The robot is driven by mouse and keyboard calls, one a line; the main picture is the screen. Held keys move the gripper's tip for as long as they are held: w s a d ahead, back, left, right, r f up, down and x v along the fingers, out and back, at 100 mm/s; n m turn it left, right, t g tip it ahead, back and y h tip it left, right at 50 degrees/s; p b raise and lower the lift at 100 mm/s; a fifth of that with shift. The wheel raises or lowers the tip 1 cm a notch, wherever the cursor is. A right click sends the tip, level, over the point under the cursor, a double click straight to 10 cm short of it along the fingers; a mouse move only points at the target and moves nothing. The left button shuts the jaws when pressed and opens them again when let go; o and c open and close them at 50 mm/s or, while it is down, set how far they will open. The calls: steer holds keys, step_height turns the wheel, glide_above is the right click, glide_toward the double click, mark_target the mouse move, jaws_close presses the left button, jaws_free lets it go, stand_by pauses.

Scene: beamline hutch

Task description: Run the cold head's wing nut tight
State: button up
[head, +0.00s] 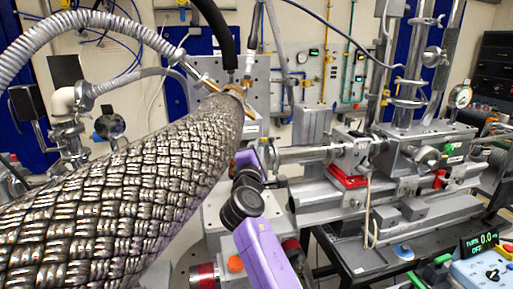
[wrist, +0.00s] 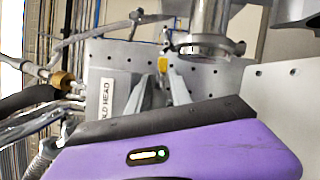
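In the wrist view a grey perforated plate with a white label reading "...LD HEAD" (wrist: 106,103) stands ahead of my gripper. A metal clamp ring (wrist: 208,43) circles a vertical pipe at the top, with small metal arms at its sides; I cannot tell which part is the wing nut. A small yellow piece (wrist: 163,64) shows just beyond my fingertips. My gripper (wrist: 160,75) has two grey fingers set apart, with nothing visibly held between them. In the head view my purple wrist (head: 247,158) is partly behind the braided hose, and the fingers cannot be made out.
A thick braided metal hose (head: 150,180) fills the left of the head view. A rail bench with red and grey mounts (head: 345,170) stands right of my arm. A display reading "TURN 0.0 OFF" (head: 478,243) is at lower right. Cables hang overhead.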

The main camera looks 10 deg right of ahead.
steer(key=shift+c, duration=0.4)
jaws_close()
steer(key=shift+m, duration=0.3)
steer(key=shift+r+m+g+y+p, duration=0.25)
steer(key=shift+m+g, duration=0.4)
steer(key=shift+m, duration=0.85)
steer(key=shift+m+g+y+p, duration=0.25)
steer(key=shift+m+g, duration=0.4)
steer(key=shift+m, duration=0.85)
